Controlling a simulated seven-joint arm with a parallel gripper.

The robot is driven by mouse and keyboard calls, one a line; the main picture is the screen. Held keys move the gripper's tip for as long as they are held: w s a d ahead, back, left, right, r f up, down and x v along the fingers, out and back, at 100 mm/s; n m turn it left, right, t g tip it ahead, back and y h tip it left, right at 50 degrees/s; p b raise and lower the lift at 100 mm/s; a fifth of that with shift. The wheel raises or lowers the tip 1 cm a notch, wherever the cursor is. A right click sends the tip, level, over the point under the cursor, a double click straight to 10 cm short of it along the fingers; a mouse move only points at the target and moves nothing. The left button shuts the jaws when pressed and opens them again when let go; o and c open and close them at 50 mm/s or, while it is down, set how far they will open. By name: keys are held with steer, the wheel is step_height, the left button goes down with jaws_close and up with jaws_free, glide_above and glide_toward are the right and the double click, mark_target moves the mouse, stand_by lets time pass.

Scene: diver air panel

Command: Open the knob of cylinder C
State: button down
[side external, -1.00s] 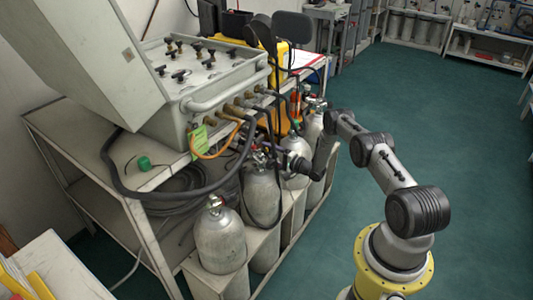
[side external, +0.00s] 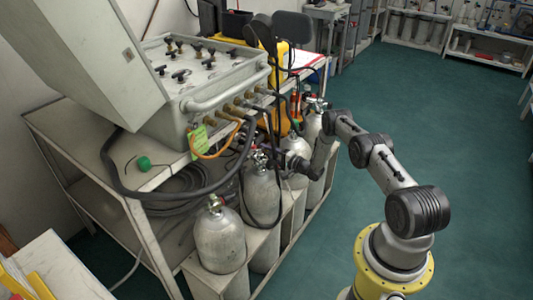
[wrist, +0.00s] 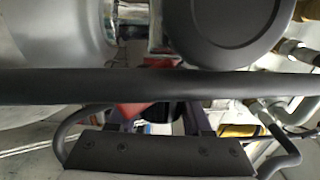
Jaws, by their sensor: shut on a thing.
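Several grey cylinders stand in a row in the lower rack. The front one (side external: 220,242) has a bare valve, and the second (side external: 262,196) stands behind it with hoses around its top. A third cylinder (side external: 298,180) is partly behind my wrist. I cannot read which is cylinder C. My gripper (side external: 274,158) is at valve height by the second and third cylinders, its fingertips lost among valves and hoses. In the wrist view, a black hose (wrist: 160,87) crosses in front of a grey cylinder (wrist: 50,35) and a round black part (wrist: 225,28). The gripped knob is mostly hidden.
The panel box (side external: 215,75) with black knobs stands above the rack. Brass fittings and hoses (side external: 245,110) hang down close to my gripper. A green tag (side external: 198,140) hangs by an orange hose. The green floor (side external: 460,160) on the right is clear.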

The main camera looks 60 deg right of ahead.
steer(key=shift+t, duration=0.3)
steer(key=shift+s+r+n+t, duration=0.15)
steer(key=shift+n+t, duration=0.1)
steer(key=shift+t, duration=0.35)
steer(key=shift+w+r+n+t, duration=0.15)
steer(key=shift+n+t, duration=0.1)
steer(key=shift+t, duration=0.35)
steer(key=shift+s+r+n+t+y, duration=0.15)
steer(key=shift+r+n+t+y, duration=0.25)
steer(key=shift+t, duration=0.55)
steer(key=shift+s+r+n+t+y, duration=0.2)
steer(key=shift+n+t, duration=0.3)
steer(key=shift+t, duration=0.45)
steer(key=shift+r, duration=0.1)
steer(key=shift+c, duration=1.7)
jaws_free()
steer(key=v, duration=0.7)
steer(key=shift+s+f, duration=0.15)
steer(key=shift+f, duration=0.1)
